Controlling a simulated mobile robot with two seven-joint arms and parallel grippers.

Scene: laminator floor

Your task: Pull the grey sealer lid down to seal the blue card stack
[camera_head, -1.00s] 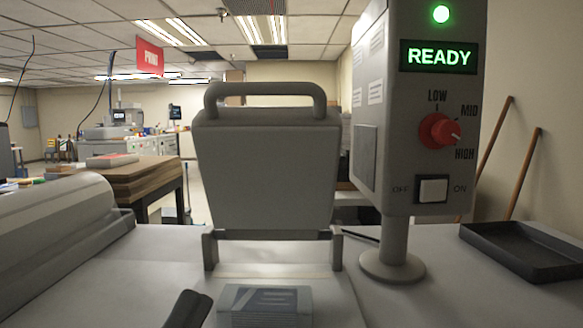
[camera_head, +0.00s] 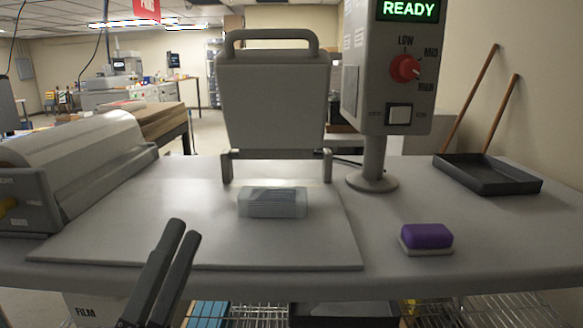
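The grey sealer lid (camera_head: 275,105) stands raised, nearly upright, on two short hinge posts at the back of the flat sealer base (camera_head: 150,225). A loop handle (camera_head: 278,36) tops it. The card stack (camera_head: 272,202), looking grey-blue with pale stripes, lies on the base in front of the hinge posts. My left gripper (camera_head: 184,228) is at the lower left, in front of the stack and well below the lid handle, touching neither. Its two dark fingers lie close together and appear shut with nothing between them. My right gripper is not in view.
A control box (camera_head: 388,100) on a post (camera_head: 373,160) stands right of the lid, its display reading READY. A purple block (camera_head: 427,236) and a black tray (camera_head: 487,174) sit on the table's right. A roller machine (camera_head: 80,165) stands at left. The table front is clear.

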